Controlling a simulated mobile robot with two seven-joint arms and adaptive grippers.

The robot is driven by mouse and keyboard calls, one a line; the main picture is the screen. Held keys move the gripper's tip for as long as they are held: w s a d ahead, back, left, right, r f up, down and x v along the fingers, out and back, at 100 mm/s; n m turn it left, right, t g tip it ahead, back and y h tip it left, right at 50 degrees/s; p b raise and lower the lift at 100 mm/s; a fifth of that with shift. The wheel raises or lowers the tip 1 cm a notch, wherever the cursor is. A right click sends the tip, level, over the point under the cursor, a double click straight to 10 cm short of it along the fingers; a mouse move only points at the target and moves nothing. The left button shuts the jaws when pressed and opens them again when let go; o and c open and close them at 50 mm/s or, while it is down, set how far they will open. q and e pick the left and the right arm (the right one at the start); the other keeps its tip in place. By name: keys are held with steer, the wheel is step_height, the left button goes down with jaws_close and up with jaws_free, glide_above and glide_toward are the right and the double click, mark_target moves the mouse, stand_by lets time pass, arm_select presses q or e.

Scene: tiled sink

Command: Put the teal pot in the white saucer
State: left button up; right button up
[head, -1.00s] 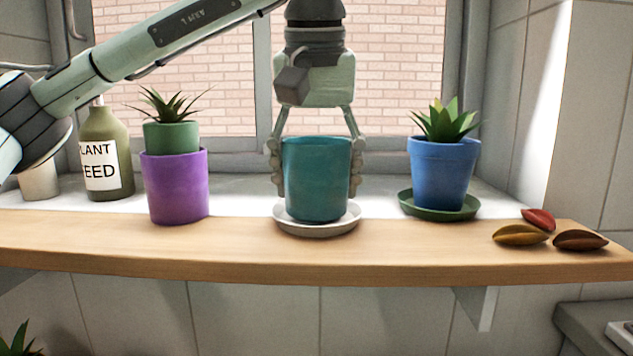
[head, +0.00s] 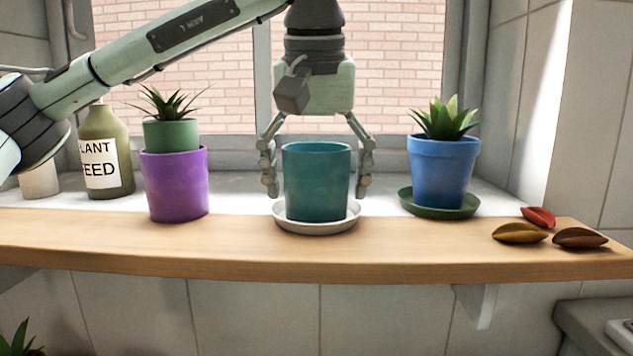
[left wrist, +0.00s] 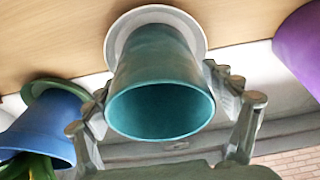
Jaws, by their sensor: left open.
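The teal pot (head: 317,183) stands upright in the white saucer (head: 318,228) on the wooden shelf. In the left wrist view the empty teal pot (left wrist: 160,85) shows its open mouth, with the white saucer's rim (left wrist: 196,32) around its base. My left gripper (head: 315,185) is open, with one finger on each side of the pot and a gap between finger and pot on both sides. Its fingers also show in the left wrist view (left wrist: 163,115). My right gripper is not in view.
A purple pot (head: 176,190) holding a green potted plant stands to the left, by a plant feed bottle (head: 105,155). To the right, a blue pot (head: 440,175) stands on a green saucer (head: 438,210). Several seed pods (head: 520,233) lie near the shelf's right end.

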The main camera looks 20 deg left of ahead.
arm_select(q)
steer(key=v, duration=1.2)
